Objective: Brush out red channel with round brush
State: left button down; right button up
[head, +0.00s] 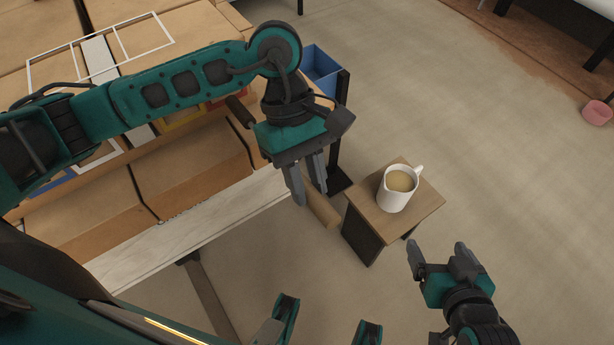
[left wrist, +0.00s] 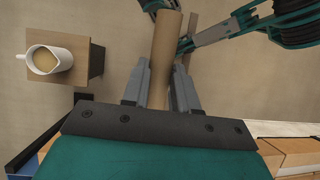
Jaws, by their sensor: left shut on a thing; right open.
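My left gripper (head: 308,186) is shut on the round brush, a tan cylindrical rod (head: 322,211) with a dark end (head: 240,112) showing on the other side of the gripper. It is held tilted, past the front edge of the bench. In the left wrist view the rod (left wrist: 165,45) runs between the fingers (left wrist: 154,90). A small red edge (head: 238,95) shows behind my left arm, next to a yellow frame (head: 184,119); most of the red channel is hidden. My right gripper (head: 440,253) is open and empty, low at the right.
Brown bricks (head: 190,165) and a pale board (head: 190,232) fill the left. White frames (head: 100,50) lie on top. A small stand (head: 425,200) bears a white jug (head: 395,198) of pale liquid. A blue bin (head: 320,68) is behind the left gripper.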

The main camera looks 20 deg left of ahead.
pick_arm(q)
jog(key=shift+r, duration=0.2)
jog(key=shift+d+r+p, duration=0.15)
jog(key=shift+r+p, duration=0.3)
jog(key=shift+r, duration=0.45)
jog(key=shift+b, duration=0.4)
dwell(0.4)
jog(key=shift+w+a+f+b, duration=0.1)
jog(key=shift+w+a+b, duration=0.65)
jog(key=shift+a, duration=0.3)
jog(key=shift+w+a+b, duration=1)
jog(key=shift+w+a, duration=0.3)
jog(key=shift+a, duration=0.3)
jog(key=shift+w+a, duration=0.1)
jog(key=shift+a, duration=0.05)
